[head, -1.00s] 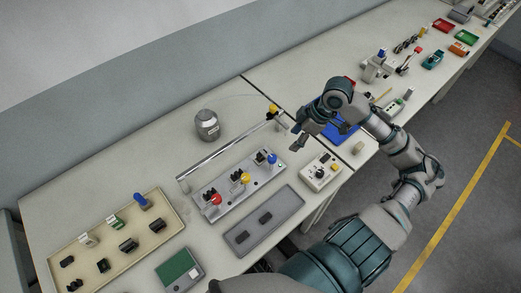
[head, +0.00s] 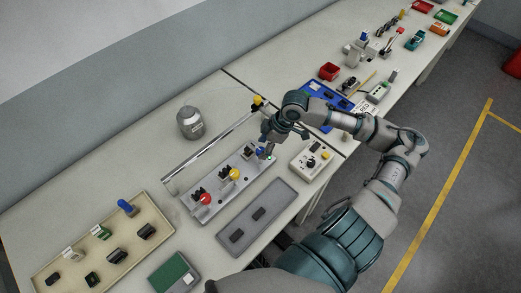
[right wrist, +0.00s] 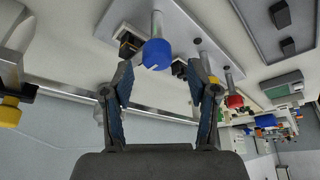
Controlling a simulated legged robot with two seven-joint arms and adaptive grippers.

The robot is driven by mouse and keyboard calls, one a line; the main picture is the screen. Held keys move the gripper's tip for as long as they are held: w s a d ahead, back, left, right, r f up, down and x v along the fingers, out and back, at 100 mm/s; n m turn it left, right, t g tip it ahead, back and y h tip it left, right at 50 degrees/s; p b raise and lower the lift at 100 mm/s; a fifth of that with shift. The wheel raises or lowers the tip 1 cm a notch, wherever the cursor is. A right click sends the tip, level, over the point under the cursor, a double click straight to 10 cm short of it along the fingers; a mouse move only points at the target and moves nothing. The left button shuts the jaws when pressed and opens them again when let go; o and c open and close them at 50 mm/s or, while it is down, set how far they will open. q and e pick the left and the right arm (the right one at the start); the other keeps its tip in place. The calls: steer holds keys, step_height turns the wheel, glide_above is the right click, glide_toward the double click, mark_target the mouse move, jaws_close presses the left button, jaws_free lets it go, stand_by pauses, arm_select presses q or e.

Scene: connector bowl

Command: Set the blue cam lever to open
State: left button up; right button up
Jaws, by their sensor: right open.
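The blue cam lever (head: 261,152) is at the right end of a grey mounting plate (head: 220,206), partly hidden by my right gripper in the head view. In the right wrist view its blue knob (right wrist: 156,53) sits on a grey shaft standing from the plate. My right gripper (head: 268,146) is over that end of the plate. In the right wrist view my open right fingers (right wrist: 160,72) are either side of the knob's line, with the knob near the tips; I see no grip on it. My left gripper is not in view.
A yellow lever (head: 233,174) and a red lever (head: 204,199) stand on the same plate. A metal rail (head: 215,147) runs behind it. A grey tray (head: 257,217) lies in front, a control box (head: 311,160) to the right and a silver canister (head: 190,123) behind.

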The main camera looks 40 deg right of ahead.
mark_target(256, 152)
steer(key=shift+w+d+f, duration=0.1)
steer(key=shift+w+f, duration=0.1)
steer(key=shift+f, duration=0.5)
steer(key=shift+w+d+f, duration=0.1)
steer(key=shift+w+f, duration=0.1)
steer(key=shift+f, duration=0.5)
steer(key=shift+a+r, duration=0.1)
steer(key=shift+a, duration=0.3)
steer(key=c, duration=0.3)
steer(key=shift+a, duration=0.1)
steer(key=c, duration=0.8)
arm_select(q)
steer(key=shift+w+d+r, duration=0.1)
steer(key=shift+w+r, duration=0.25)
arm_select(e)
jaws_close()
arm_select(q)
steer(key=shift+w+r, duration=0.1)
